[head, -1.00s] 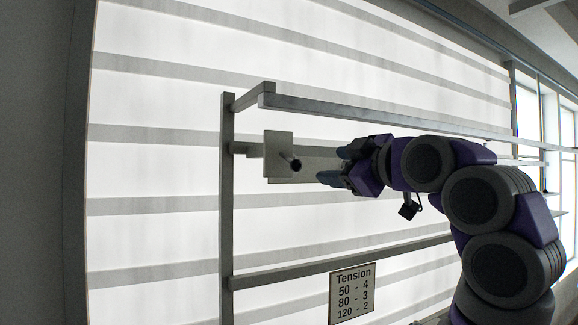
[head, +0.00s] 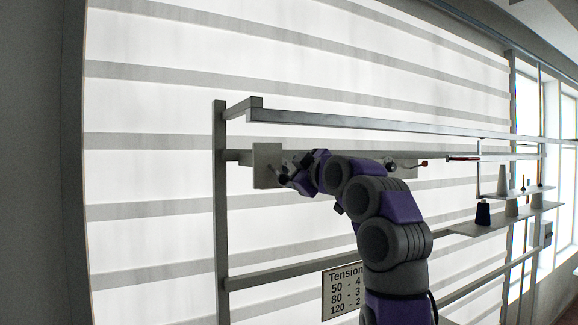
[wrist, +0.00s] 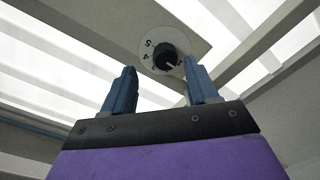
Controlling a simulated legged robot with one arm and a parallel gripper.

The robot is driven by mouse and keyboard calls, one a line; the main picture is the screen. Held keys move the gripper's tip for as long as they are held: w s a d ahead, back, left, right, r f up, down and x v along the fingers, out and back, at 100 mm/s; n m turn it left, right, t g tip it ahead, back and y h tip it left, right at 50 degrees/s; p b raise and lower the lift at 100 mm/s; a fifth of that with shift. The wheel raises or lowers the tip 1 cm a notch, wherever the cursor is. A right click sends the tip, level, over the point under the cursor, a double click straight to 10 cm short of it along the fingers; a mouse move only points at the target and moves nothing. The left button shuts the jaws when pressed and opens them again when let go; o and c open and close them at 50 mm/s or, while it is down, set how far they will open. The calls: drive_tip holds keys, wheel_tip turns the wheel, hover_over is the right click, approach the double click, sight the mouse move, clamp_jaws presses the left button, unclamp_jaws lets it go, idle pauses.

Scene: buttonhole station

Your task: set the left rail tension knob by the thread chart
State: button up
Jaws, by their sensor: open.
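The tension knob is a black round knob (wrist: 166,57) on a pale dial with numbers, of which 5 and 4 are readable in the wrist view. A white mark shows on the knob's lower right; the number it points to is unclear. The dial sits on a grey plate (head: 266,163) at the rail's left end. My gripper (wrist: 159,67) is open, its blue fingers at either side below the knob, apparently not holding it. In the head view my gripper (head: 289,175) is close by the plate and partly covers the knob. The Tension chart (head: 340,290) reads 50-4, 80-3, 120-2.
A dark thread cone (head: 483,213) and paler cones stand on shelves (head: 508,218) at the right. A red-tipped lever (head: 424,162) is right of my arm. The upper rail (head: 350,123) runs above my gripper, and a lower bar (head: 270,276) runs below.

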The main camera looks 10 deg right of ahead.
sight(285, 172)
drive_tip(key=x, duration=0.2)
drive_tip(key=shift+w+a+f, duration=0.15)
drive_tip(key=shift+w+f, duration=0.1)
drive_tip(key=shift+s+a, duration=0.1)
drive_tip(key=shift+a, duration=0.3)
drive_tip(key=shift+w+a+f, duration=0.1)
drive_tip(key=shift+w+a, duration=0.2)
drive_tip(key=shift+a, duration=0.05)
drive_tip(key=shift+c, duration=1.2)
drive_tip(key=shift+d, duration=0.8)
drive_tip(key=c, duration=0.7)
drive_tip(key=shift+s+a, duration=0.1)
drive_tip(key=shift+a, duration=0.1)
drive_tip(key=shift+c, duration=0.5)
